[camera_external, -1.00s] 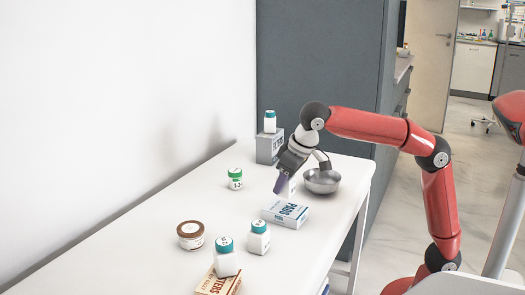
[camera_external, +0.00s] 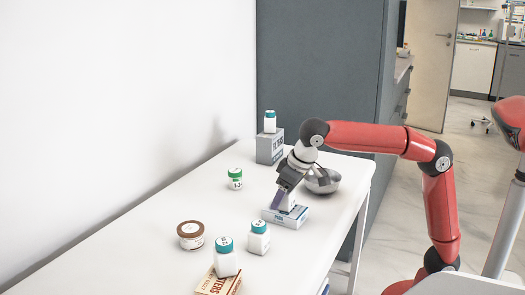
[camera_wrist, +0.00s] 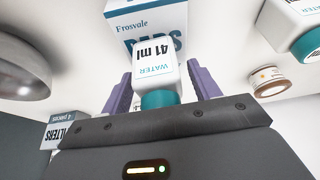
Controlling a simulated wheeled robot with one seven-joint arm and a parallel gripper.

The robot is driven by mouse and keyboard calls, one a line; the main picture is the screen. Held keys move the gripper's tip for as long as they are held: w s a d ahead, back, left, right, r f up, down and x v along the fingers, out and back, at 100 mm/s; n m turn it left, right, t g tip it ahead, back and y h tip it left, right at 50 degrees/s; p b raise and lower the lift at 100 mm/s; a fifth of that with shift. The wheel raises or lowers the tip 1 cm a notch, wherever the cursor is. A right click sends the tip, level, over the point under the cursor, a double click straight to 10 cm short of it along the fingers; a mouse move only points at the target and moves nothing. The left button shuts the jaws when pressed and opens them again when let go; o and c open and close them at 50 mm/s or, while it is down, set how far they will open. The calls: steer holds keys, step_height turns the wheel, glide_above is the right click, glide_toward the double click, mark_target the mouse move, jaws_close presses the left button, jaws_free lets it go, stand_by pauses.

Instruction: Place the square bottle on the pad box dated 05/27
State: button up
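The square bottle (camera_wrist: 155,68), white with a teal cap and a label reading "WATER 41 ml", is between the purple fingers of my gripper (camera_wrist: 162,90). My gripper (camera_external: 284,202) is shut on it and points down over a white and blue pad box (camera_external: 298,217). The bottle's lower end is at the top of this box, touching or just above it; I cannot tell which. The box shows in the wrist view (camera_wrist: 150,22) with "Frosvale" and "PADS" on it. No date is readable. My gripper partly hides bottle and box in the external view.
A metal bowl (camera_external: 324,180) stands close behind the box. A teal-capped bottle (camera_external: 258,241) stands in front; another (camera_external: 226,263) is on a brown box (camera_external: 215,284).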

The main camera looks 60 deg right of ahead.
steer(key=p+v, duration=0.3)
steer(key=v, duration=0.9)
steer(key=s+d+f, duration=0.4)
steer(key=s+d, duration=0.1)
steer(key=d, duration=0.2)
steer(key=s+d+f, duration=0.5)
steer(key=d, duration=0.3)
steer(key=s+d+f, duration=0.3)
steer(key=s+f, duration=0.2)
steer(key=f, duration=0.2)
steer(key=s+d+f+t, duration=0.1)
steer(key=s+d+f, duration=0.2)
steer(key=s+f, duration=0.2)
step_height(320, 180, down, 2)
steer(key=shift+s+d, duration=0.25)
steer(key=shift+s, duration=0.05)
